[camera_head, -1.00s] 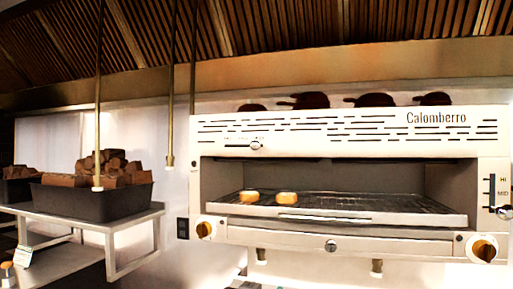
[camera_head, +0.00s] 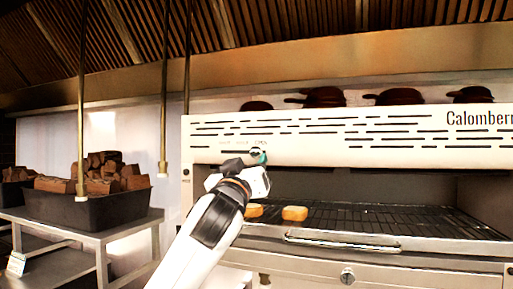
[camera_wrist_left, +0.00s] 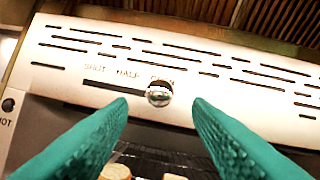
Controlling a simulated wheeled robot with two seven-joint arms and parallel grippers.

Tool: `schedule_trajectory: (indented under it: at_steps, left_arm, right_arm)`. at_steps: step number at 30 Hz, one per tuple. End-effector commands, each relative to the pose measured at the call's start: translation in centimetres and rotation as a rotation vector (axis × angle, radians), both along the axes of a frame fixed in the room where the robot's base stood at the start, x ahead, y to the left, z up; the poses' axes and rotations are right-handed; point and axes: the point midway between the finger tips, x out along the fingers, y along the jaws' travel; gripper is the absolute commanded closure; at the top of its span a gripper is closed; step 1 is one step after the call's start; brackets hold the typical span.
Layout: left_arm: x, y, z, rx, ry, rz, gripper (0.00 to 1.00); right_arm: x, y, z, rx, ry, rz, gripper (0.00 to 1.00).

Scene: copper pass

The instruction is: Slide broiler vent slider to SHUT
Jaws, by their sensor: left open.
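The broiler vent slider shows in the left wrist view as a shiny round knob (camera_wrist_left: 159,94) in a dark slot on the broiler's pale top panel. The labels SHUT, HALF and OPEN run left to right above the slot. The knob sits at the right end, under OPEN. My left gripper (camera_wrist_left: 161,106) is open, its teal fingers on either side of the knob with gaps showing; I cannot tell how far in front of it they are. In the head view the left gripper (camera_head: 262,159) is at the panel and partly covers the slot area. My right gripper is not in view.
The broiler's open bay below holds a wire rack (camera_head: 370,221) with toasted pieces (camera_head: 295,213). Dark pans (camera_head: 322,97) stand on top. A black bin of wood chunks (camera_head: 88,208) stands on a metal table at left. Thin rods (camera_head: 163,100) hang left of the broiler.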

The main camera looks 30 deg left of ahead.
Motion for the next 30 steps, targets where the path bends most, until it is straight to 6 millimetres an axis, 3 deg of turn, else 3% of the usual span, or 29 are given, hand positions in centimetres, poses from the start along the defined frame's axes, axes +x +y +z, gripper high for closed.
schedule_trajectory:
  at_steps: [3, 10, 21, 30]
  left_arm:
    - [2.1, 0.7, 1.2, -0.001, 0.003, 0.002, 0.55]
    - [4.4, 1.4, 2.1, 0.0, 0.001, 0.001, 0.55]
    - [4.9, 1.6, 2.0, 0.0, 0.0, 0.0, 0.55]
    - [4.8, 1.6, 2.0, 0.0, 0.0, 0.0, 1.0]
  right_arm:
    - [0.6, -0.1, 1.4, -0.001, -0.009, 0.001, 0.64]
    - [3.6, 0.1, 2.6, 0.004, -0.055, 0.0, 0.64]
    - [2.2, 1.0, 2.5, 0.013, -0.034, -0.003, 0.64]
    - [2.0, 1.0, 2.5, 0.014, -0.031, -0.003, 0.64]
